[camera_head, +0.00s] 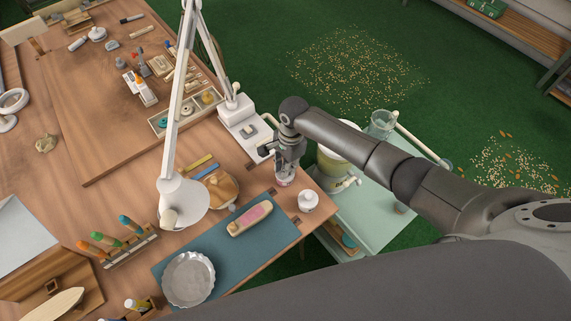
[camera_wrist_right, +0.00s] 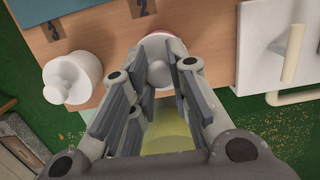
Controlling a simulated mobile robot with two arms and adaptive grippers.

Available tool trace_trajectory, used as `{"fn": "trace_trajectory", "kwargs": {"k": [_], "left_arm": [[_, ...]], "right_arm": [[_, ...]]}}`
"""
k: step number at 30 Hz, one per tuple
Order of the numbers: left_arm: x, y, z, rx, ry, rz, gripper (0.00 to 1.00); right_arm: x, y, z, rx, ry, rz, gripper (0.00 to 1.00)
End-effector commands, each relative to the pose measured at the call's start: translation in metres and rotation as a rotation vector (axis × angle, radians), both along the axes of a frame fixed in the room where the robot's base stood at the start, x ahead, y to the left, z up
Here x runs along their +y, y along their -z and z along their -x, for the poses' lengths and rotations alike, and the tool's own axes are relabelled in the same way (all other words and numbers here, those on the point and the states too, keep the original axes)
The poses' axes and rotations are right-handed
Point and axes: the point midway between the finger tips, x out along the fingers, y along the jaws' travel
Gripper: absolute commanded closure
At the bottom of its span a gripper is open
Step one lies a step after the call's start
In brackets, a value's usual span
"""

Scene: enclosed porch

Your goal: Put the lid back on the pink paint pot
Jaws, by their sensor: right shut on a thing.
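My right gripper (camera_head: 286,176) points down over the near right corner of the workbench. In the wrist view, the right gripper (camera_wrist_right: 158,88) is shut on the pale round knob of the lid (camera_wrist_right: 158,72). The pink paint pot (camera_wrist_right: 156,34) shows as a pink edge just beyond the lid, near the label 2. In the head view the pot (camera_head: 285,182) is mostly hidden under my fingers. Whether the lid touches the pot's rim, I cannot tell. My left gripper is not in view.
A white knobbed pot (camera_head: 308,201) stands close beside, near the bench edge; it also shows in the wrist view (camera_wrist_right: 72,78). A lamp (camera_head: 182,200), a wooden-lidded bowl (camera_head: 221,188) and a blue mat (camera_head: 232,262) lie left. A pale green cart (camera_head: 372,215) stands beyond the edge.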

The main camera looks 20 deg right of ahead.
Motion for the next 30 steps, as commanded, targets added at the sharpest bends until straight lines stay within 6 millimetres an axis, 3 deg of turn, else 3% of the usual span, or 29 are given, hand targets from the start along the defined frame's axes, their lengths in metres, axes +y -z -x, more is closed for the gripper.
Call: {"fn": "trace_trajectory", "kwargs": {"k": [10,11,16,23,28,30], "left_arm": [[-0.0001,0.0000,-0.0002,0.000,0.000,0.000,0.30],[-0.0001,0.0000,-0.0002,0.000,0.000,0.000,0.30],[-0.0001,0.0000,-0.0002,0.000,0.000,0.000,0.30],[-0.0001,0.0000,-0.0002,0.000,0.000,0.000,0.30],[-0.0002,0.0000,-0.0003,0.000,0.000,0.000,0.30],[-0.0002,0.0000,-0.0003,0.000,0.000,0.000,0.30]], "right_arm": [[0.0003,0.0003,0.0000,0.000,0.000,0.000,0.92],[0.0002,0.0004,0.0001,0.000,0.000,0.000,0.81],[0.0003,0.0003,0.0000,0.000,0.000,0.000,0.60],[0.0002,0.0002,0.0000,0.000,0.000,0.000,0.58],[0.0002,0.0002,0.0000,0.000,0.000,0.000,0.37],[0.0002,0.0002,0.0000,0.000,0.000,0.000,0.36]]}}
